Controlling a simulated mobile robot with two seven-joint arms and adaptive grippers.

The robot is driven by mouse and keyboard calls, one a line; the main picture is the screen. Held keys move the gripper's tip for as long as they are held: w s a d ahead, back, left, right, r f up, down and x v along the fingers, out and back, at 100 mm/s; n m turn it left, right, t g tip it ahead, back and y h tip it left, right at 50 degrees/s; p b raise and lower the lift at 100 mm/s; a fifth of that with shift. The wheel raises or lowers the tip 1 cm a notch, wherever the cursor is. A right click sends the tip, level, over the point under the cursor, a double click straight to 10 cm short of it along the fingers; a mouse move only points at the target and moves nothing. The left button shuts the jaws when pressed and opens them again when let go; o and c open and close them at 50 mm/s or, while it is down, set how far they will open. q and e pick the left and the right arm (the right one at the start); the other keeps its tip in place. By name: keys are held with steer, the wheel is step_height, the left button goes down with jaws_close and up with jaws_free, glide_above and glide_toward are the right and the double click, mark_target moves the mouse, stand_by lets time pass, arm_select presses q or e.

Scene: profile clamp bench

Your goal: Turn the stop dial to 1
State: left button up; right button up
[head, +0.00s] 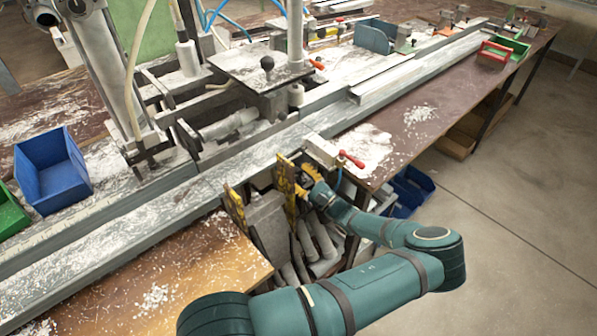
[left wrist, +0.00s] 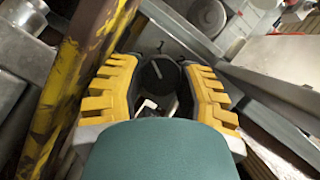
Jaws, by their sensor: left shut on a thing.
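The stop dial (left wrist: 158,75) is a dark round knob with a pale pointer line, seen in the left wrist view. My left gripper (left wrist: 155,85) has its yellow, stepped fingers on both sides of the dial and is shut on it. The pointer line slants, its upper end toward the left. In the head view my left gripper (head: 309,178) is at the front of the bench, beside a worn yellow post (head: 287,184). The dial is hidden there. My right gripper is not in view.
A second yellow post (head: 235,208) stands to the left. A red-handled valve (head: 350,158) is just right of the gripper. A long metal rail (head: 110,228) crosses the bench behind. Blue bins (head: 410,186) sit below, and hoses hang under the gripper.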

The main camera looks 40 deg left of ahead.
arm_select(q)
steer(key=shift+m+t, duration=0.5)
steer(key=shift+m, duration=0.3)
steer(key=o, duration=0.9)
steer(key=shift+f, duration=0.1)
